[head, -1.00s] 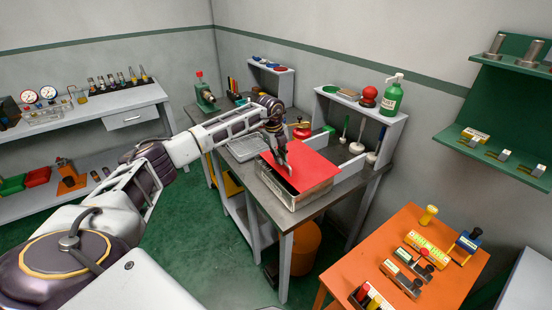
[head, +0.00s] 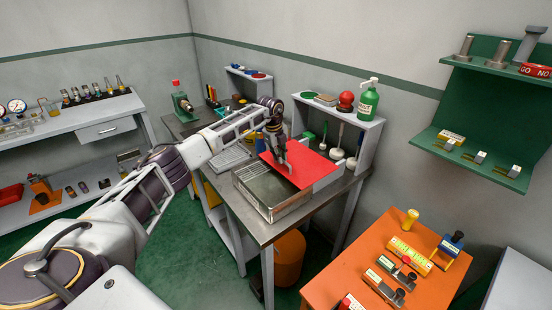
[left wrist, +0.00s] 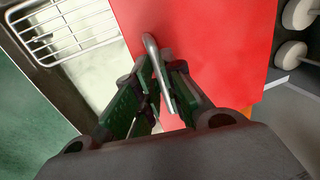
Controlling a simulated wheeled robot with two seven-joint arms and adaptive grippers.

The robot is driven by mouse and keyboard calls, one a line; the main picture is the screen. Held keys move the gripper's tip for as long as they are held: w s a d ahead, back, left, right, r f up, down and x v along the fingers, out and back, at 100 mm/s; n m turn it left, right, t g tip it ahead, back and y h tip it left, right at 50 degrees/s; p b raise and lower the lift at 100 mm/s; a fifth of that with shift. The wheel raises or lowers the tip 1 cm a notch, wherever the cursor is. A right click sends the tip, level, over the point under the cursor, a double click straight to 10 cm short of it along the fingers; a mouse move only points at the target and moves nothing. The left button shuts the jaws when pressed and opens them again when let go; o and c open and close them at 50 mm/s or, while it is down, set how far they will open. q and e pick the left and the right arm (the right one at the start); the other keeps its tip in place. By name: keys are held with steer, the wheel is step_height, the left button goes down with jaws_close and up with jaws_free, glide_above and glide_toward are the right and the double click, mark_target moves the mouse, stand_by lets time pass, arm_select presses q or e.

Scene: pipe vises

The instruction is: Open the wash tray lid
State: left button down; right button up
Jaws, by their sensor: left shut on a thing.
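The wash tray (head: 285,211) is a metal box on the grey bench, with its left and front part uncovered. Its flat red lid (head: 318,172) lies shifted toward the back right, level or nearly so; I cannot tell whether it still rests on the rim. My left gripper (head: 284,166) is over the lid's left part. In the left wrist view, the lid (left wrist: 215,45) fills the upper middle, and my left gripper (left wrist: 157,78) is shut on its silver bar handle (left wrist: 151,50). My right gripper is not in view.
A grey shelf unit (head: 372,130) with a green bottle (head: 368,100) and brushes stands just behind the lid. An orange table (head: 340,272) with small blocks stands at the front right.

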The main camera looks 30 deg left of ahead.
mark_target(290, 162)
arm_select(q)
steer(key=shift+w+d, duration=0.2)
steer(key=shift+w, duration=0.3)
steer(key=shift+w+d, duration=0.15)
steer(key=shift+w, duration=0.3)
steer(key=shift+w+d+b, duration=0.3)
steer(key=shift+w+b, duration=0.2)
steer(key=shift+w, duration=0.3)
steer(key=shift+w+d, duration=0.2)
steer(key=shift+w, duration=0.25)
steer(key=shift+w+d+b, duration=0.2)
steer(key=shift+w+b, duration=0.15)
steer(key=shift+w, duration=0.25)
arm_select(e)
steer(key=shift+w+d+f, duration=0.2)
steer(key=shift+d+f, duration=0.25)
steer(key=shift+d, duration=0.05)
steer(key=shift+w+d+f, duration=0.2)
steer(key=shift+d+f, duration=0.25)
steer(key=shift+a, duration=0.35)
arm_select(q)
steer(key=c, duration=1.5)
jaws_free()
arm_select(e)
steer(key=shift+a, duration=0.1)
arm_select(q)
steer(key=shift+r, duration=0.15)
